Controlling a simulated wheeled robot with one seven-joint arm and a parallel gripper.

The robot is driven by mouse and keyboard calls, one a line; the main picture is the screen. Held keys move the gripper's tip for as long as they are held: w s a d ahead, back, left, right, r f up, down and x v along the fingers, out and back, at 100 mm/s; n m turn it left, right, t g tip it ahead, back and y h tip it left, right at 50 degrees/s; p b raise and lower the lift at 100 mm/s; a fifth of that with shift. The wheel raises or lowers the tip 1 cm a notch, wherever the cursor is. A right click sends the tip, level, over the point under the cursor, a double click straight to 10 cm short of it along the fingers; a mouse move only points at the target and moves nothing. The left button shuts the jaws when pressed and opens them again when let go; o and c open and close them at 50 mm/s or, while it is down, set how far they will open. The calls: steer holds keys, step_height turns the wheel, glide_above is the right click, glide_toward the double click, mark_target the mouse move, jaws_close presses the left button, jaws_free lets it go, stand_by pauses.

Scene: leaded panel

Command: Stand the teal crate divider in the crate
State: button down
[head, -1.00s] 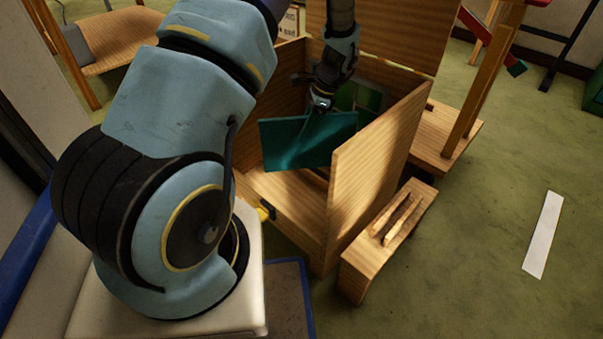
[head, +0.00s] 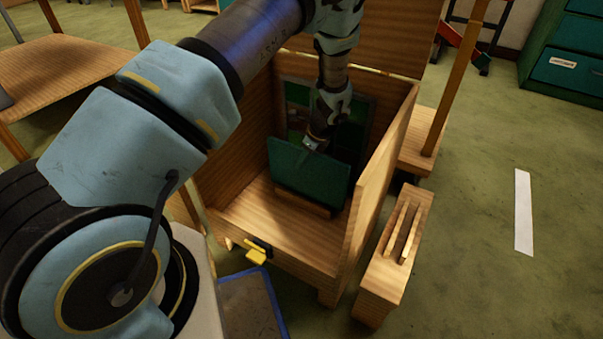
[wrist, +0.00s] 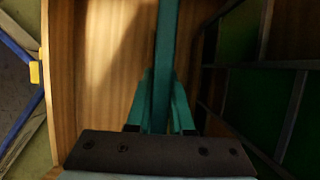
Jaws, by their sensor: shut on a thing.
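The teal crate divider (head: 308,174) is a flat panel inside the wooden crate (head: 371,187), standing on edge and slightly tilted in the head view. My gripper (head: 316,141) is shut on its top edge. In the wrist view the divider (wrist: 165,55) runs away from between the teal fingertips (wrist: 160,115) of my gripper. A wooden block or rail (head: 302,203) lies on the crate floor just below the divider; whether the divider's lower edge touches it or the floor, I cannot tell. A leaded green panel (head: 298,95) stands behind the divider, and also shows in the wrist view (wrist: 262,105).
The crate's front is open and low, with a yellow latch (head: 256,253) on it. A wooden box with slats (head: 396,250) stands to the right of the crate. A white strip (head: 523,212) lies on the clear green floor farther right.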

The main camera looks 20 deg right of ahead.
mark_target(302, 168)
steer(key=shift+f+b, duration=0.5)
steer(key=shift+f, duration=1.5)
steer(key=c, duration=0.8)
jaws_free()
